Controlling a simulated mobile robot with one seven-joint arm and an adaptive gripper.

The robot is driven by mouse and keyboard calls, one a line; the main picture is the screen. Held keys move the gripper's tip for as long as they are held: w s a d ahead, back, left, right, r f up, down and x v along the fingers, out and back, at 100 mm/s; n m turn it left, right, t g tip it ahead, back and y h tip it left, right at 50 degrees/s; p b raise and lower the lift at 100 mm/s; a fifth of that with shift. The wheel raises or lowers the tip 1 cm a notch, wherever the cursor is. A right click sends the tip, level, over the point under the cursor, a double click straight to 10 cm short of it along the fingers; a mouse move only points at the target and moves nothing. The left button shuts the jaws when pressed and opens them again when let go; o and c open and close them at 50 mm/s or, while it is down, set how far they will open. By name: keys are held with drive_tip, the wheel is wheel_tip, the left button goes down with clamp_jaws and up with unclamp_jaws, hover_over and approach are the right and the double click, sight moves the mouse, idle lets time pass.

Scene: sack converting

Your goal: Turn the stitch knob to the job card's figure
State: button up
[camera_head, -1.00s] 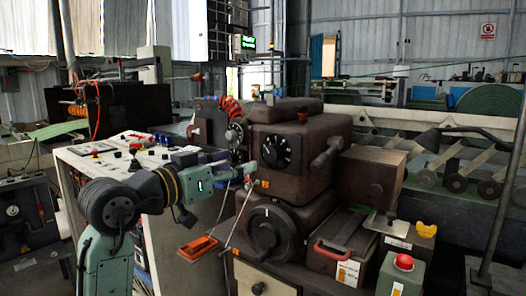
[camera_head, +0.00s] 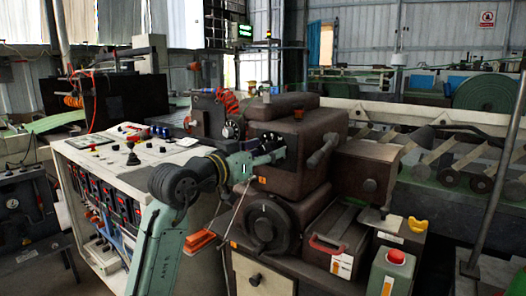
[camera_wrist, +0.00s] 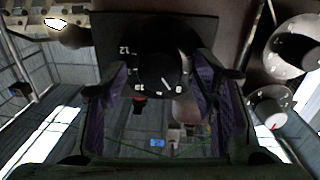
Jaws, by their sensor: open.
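The stitch knob (camera_wrist: 160,68) is a round black knob in the upper middle of the wrist view, with white figures around it. A 12 reads at its upper left; other figures below it are small. A short white line shows at the knob's lower right, but I cannot tell which figure it meets. My gripper (camera_wrist: 161,80) is open, with one finger on either side of the knob; contact is unclear. In the head view my gripper (camera_head: 270,151) is in front of the dial on the brown machine (camera_head: 300,172) and hides most of it. I cannot make out a job card.
A large dark handwheel (camera_head: 268,226) sits below my gripper. A lever (camera_head: 324,149) sticks out to the right of the dial. A red button on a green box (camera_head: 395,257) stands at lower right. A white control desk (camera_head: 110,153) is at left.

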drive_tip(key=shift+c, duration=0.5)
drive_tip(key=c, duration=1.1)
drive_tip(key=shift+o, duration=0.2)
drive_tip(key=m+b, duration=0.3)
drive_tip(key=m, duration=0.1)
drive_tip(key=shift+f+m, duration=0.1)
drive_tip(key=shift+m, duration=0.3)
drive_tip(key=m+b, duration=0.2)
drive_tip(key=m, duration=0.3)
drive_tip(key=shift+s+d+y, duration=0.1)
drive_tip(key=shift+y, duration=0.2)
drive_tip(key=m+b, duration=0.2)
drive_tip(key=m, duration=0.3)
drive_tip(key=m+b, duration=0.1)
drive_tip(key=m, duration=0.4)
drive_tip(key=shift+m+y, duration=0.3)
drive_tip(key=shift+y, duration=0.1)
